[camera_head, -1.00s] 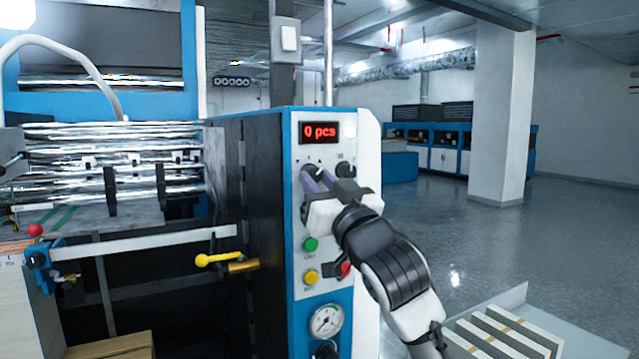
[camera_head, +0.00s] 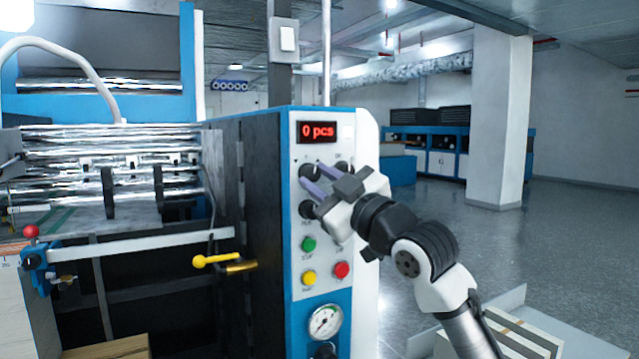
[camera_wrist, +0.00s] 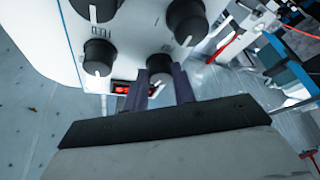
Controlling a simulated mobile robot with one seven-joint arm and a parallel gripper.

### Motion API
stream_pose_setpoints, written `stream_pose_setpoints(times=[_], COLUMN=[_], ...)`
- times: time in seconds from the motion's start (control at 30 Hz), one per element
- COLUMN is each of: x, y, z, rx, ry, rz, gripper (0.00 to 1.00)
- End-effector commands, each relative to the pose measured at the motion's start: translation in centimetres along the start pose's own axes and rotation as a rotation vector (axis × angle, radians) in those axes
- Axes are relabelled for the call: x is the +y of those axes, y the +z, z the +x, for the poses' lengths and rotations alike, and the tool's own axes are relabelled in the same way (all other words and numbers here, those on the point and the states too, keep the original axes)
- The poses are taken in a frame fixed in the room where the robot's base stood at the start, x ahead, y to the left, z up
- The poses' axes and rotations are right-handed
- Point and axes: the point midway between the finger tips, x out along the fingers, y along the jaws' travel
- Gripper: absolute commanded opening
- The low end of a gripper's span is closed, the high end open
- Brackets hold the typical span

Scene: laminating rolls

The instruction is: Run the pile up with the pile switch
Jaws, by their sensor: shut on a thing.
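The pile switch seems to be the upper left black knob (camera_wrist: 160,65) on the white control panel (camera_head: 322,240), with small arrow marks above it in the head view. My gripper (camera_wrist: 160,88) is shut on this knob, one finger on each side, in the wrist view. In the head view my gripper (camera_head: 311,184) reaches the panel from the right, its fingers tilted. The knob's white pointer looks slanted beside the straighter pointers of the neighbouring knobs. Much of the knob is hidden by the fingers. The red display (camera_head: 318,132) above reads 0 pcs.
Another black knob (camera_head: 307,209) sits just below. Green (camera_head: 309,244), yellow (camera_head: 309,278) and red (camera_head: 341,270) buttons and a gauge (camera_head: 325,322) are lower. A yellow handle (camera_head: 215,261) juts out left. A pallet (camera_head: 520,330) lies lower right. Open floor is at right.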

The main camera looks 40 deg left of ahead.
Motion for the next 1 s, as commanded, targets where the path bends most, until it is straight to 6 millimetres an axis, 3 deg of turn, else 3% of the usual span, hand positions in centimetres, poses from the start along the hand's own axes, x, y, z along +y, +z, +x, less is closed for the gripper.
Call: stream_pose_setpoints(times=[0.4,0.9,0.93,1.0], x=[0.2,0.18,0.18,0.18], y=[0.04,0.04,0.04,0.04], z=[0.0,0.0,0.0,0.0], rx=[-0.003,-0.002,-0.002,-0.002], ry=[-0.068,-0.075,-0.075,-0.075], rz=[-0.164,-0.181,-0.181,-0.181], gripper=[0.03,0.03,0.29,0.38])
